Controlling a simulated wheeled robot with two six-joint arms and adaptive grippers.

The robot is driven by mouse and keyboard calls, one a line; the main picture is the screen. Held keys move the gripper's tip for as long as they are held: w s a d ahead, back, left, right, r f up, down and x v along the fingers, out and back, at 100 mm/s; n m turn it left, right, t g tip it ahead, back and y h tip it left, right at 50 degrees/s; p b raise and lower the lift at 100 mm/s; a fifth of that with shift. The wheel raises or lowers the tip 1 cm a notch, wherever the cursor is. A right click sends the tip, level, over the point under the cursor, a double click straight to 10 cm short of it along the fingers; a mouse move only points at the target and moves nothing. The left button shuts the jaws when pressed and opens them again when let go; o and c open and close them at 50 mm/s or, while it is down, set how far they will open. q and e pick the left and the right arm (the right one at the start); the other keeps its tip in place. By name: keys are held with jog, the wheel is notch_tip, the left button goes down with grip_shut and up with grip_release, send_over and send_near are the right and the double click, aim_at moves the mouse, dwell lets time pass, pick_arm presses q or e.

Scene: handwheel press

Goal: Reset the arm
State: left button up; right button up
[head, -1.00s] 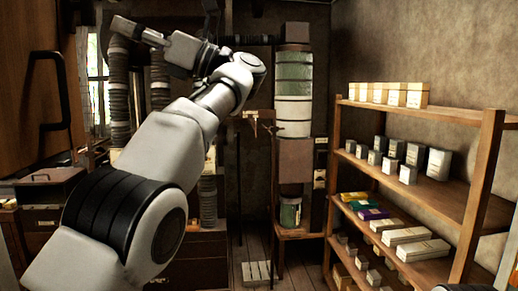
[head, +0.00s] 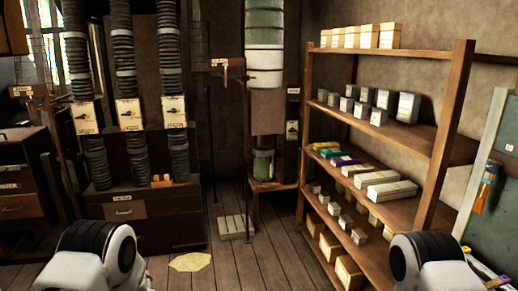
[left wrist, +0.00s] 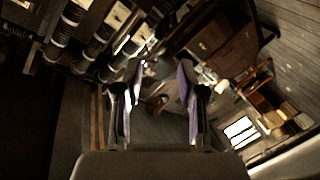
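My left gripper (left wrist: 160,88) shows in the left wrist view with its two fingers apart and nothing held between them. In the head view, a rounded white and black part of my left arm (head: 98,255) is low at the bottom left, and its gripper is out of that view. A similar part of my right arm (head: 428,262) is at the bottom right, and the right gripper is in neither view. I cannot make out a handwheel press in these frames.
A wooden shelf (head: 440,150) with several boxes stands at the right. Hoses with labelled boxes (head: 128,112) hang over a dark cabinet (head: 150,222) at the left. A green-and-white cylinder (head: 265,55) stands at the back. The plank floor (head: 235,270) is mostly clear, with a pale patch (head: 190,262).

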pick_arm(q)
jog(key=s+d+f+m+g+h, duration=0.2)
jog(key=s+f+m+g, duration=0.1)
jog(key=s+f, duration=0.6)
jog(key=s+d+f+m+g+h, duration=0.25)
jog(key=s+f, duration=0.35)
jog(key=s, duration=0.4)
jog(key=s+d+m+g+h, duration=0.2)
jog(key=s+m+g, duration=0.2)
jog(key=s, duration=0.7)
jog(key=s+d+f+m+g+h, duration=0.1)
jog(key=s+m+g, duration=0.3)
jog(key=s, duration=0.8)
jog(key=shift+d+g+h+b, duration=0.35)
jog(key=shift+d, duration=0.55)
jog(key=shift+w, duration=0.1)
